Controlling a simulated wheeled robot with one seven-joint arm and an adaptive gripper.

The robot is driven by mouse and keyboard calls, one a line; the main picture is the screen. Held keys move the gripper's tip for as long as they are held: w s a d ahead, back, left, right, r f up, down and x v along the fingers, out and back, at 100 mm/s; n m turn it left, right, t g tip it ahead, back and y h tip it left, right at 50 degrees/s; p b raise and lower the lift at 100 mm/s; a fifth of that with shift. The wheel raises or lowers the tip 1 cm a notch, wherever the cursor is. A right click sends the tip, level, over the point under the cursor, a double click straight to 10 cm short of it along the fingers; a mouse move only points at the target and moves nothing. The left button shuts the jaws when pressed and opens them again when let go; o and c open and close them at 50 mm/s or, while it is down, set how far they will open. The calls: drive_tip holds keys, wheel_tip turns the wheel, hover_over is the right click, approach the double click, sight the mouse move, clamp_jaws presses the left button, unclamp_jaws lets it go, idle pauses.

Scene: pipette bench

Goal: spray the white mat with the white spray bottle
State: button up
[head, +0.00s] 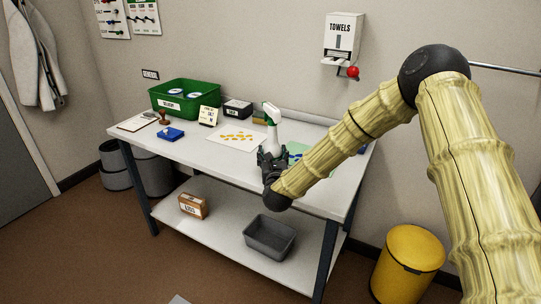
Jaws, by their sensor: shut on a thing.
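The white spray bottle (272,132) with a green and white spray head stands upright in my gripper (270,156). My gripper is shut on the bottle's lower part, near the front edge of the table. The fingers hide the bottle's base, so I cannot tell whether it touches the tabletop. The white mat (221,144) lies flat on the table, left of the bottle, with several yellow-orange spots on it.
A green bin (186,107), a small sign (208,116) and a dark box (237,107) stand behind the mat. A blue item (171,134) and a stamp (164,118) are left. A patterned blue-green thing (297,150) is partly hidden by my arm. A grey tub (270,238) sits below.

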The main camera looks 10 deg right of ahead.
drive_tip(key=shift+f, duration=0.2)
idle(0.3)
drive_tip(key=o, duration=1.6)
drive_tip(key=shift+c, duration=0.2)
drive_tip(key=shift+f, duration=0.1)
